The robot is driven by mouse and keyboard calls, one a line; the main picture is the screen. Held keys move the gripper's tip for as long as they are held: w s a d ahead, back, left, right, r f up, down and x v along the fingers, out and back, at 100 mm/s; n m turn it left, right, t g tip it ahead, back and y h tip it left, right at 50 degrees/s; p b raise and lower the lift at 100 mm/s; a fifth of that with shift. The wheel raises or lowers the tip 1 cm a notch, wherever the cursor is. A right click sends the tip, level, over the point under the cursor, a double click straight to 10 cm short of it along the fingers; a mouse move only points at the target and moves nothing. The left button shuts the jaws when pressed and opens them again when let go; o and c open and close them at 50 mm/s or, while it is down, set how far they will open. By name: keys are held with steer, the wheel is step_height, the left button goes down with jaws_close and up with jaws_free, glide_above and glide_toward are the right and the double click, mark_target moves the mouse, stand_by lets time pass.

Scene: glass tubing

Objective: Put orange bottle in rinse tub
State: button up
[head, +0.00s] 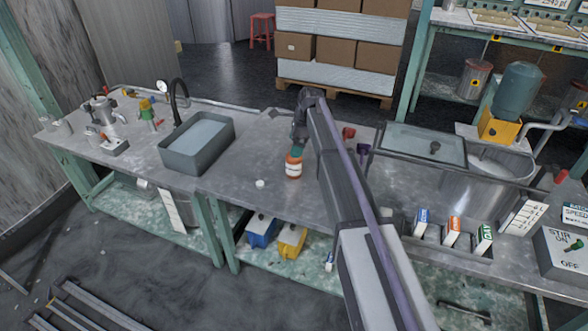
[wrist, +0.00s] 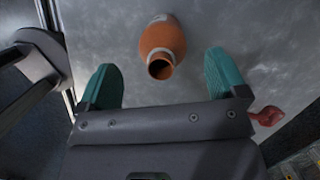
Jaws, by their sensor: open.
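The orange bottle (head: 294,168) with a white label stands on the metal bench, right of the rinse tub. In the wrist view the bottle (wrist: 163,47) shows its open neck, ahead of and between my fingers. My gripper (wrist: 162,85) has its two teal fingers spread wide, with nothing between them. In the head view my gripper (head: 298,151) is just above the bottle, and the arm covers the bench to its right. The rinse tub (head: 197,143) is a grey rectangular basin with pale liquid, at the left of the bench.
A small white cap (head: 260,183) lies left of the bottle. A black tap (head: 180,97) rises behind the tub. A red item (head: 348,133) and a purple item (head: 363,152) are right of my arm. Bench space between tub and bottle is mostly clear.

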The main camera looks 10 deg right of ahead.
mark_target(294, 160)
steer(key=b+x, duration=0.3)
steer(key=x, duration=0.2)
steer(key=shift+d+b, duration=0.15)
steer(key=shift+b, duration=0.15)
steer(key=shift+r, duration=0.25)
steer(key=shift+r+p, duration=0.1)
steer(key=shift+p, duration=0.2)
steer(key=c, duration=1.2)
